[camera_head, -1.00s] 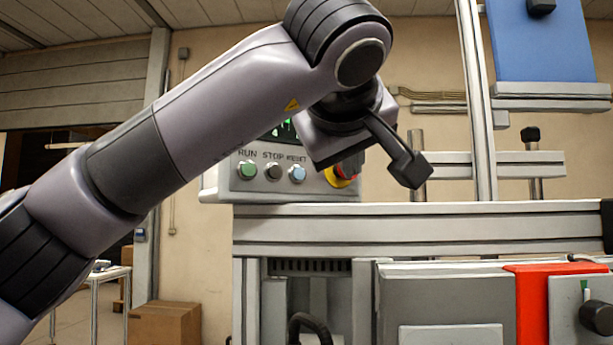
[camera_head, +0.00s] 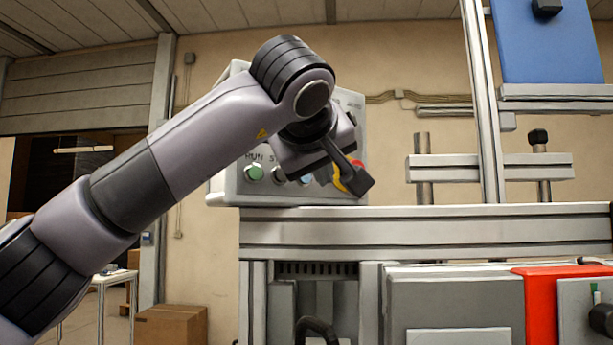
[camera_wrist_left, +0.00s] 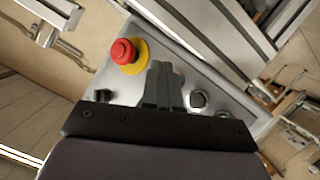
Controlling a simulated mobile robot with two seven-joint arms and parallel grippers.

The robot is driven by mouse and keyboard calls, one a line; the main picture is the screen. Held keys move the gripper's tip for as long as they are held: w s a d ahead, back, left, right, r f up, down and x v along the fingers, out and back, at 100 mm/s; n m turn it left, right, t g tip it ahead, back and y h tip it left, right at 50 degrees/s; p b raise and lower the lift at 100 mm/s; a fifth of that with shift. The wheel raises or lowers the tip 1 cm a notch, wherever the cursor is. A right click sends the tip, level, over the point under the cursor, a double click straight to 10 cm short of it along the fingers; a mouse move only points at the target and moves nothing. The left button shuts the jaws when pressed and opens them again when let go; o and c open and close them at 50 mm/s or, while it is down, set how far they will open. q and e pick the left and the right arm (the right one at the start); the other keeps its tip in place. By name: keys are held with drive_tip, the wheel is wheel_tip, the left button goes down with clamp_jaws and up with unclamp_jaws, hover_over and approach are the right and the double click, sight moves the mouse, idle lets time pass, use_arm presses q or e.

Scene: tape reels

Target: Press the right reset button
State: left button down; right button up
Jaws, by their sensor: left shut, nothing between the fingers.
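The grey control panel (camera_head: 228,186) carries a green RUN button (camera_head: 254,172), a dark STOP button (camera_head: 279,174) and a pale blue reset button (camera_head: 305,179). The blue button shows just below my left wrist; its label is hidden by my arm. My left gripper (camera_head: 359,182) is shut and empty, in front of the panel's right part, overlapping the emergency stop. In the left wrist view, the shut fingers (camera_wrist_left: 163,84) point at the panel and cover part of it. A round button (camera_wrist_left: 198,99) shows right of them; its colour is unclear. My right gripper is out of view.
A red emergency stop with yellow collar (camera_head: 353,178) sits right of the buttons; it also shows in the wrist view (camera_wrist_left: 124,51), left of the fingers. An aluminium frame beam (camera_head: 420,228) runs below the panel. A vertical post (camera_head: 482,105) stands to the right.

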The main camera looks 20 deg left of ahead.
use_arm(q)
drive_tip(key=shift+w+a, duration=0.4)
drive_tip(key=shift+a, duration=0.2)
drive_tip(key=shift+w+a+r, duration=0.1)
idle(1.6)
drive_tip(key=shift+w+a+p, duration=0.15)
drive_tip(key=shift+a+p, duration=0.1)
drive_tip(key=shift+p, duration=0.15)
drive_tip(key=shift+w+a, duration=0.25)
drive_tip(key=shift+a, duration=0.05)
idle(0.8)
drive_tip(key=shift+s+d, duration=0.5)
drive_tip(key=shift+d, duration=0.1)
drive_tip(key=shift+d, duration=0.1)
drive_tip(key=s+d, duration=0.1)
drive_tip(key=d, duration=0.1)
drive_tip(key=s+d, duration=0.2)
idle(0.5)
